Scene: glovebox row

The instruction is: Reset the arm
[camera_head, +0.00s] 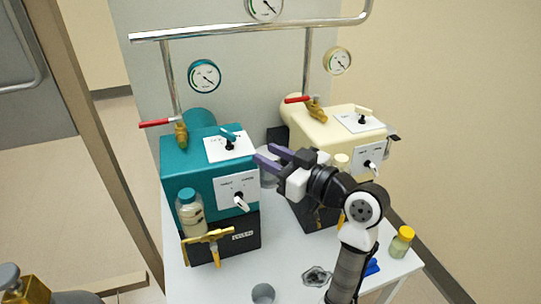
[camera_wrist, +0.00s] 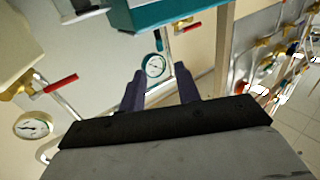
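My gripper (camera_head: 270,160) is raised in front of the gap between the teal unit (camera_head: 200,165) and the cream unit (camera_head: 325,130) in the head view. Its two purple fingers point left, toward the teal unit's top right corner. In the wrist view the fingers of my gripper (camera_wrist: 160,88) stand apart with nothing between them, and a teal-rimmed gauge (camera_wrist: 155,66) shows beyond. I cannot tell the exact distance from the fingers to the teal unit. My arm rises from the lower right.
The white table (camera_head: 235,280) holds a small grey cup (camera_head: 263,293), a yellow-capped jar (camera_head: 402,241) and a blue item (camera_head: 372,267). Red-handled valves (camera_head: 157,123) and metal pipes (camera_head: 250,28) stand behind the units. A brass-coloured bracket (camera_head: 208,236) juts from the teal unit's front.

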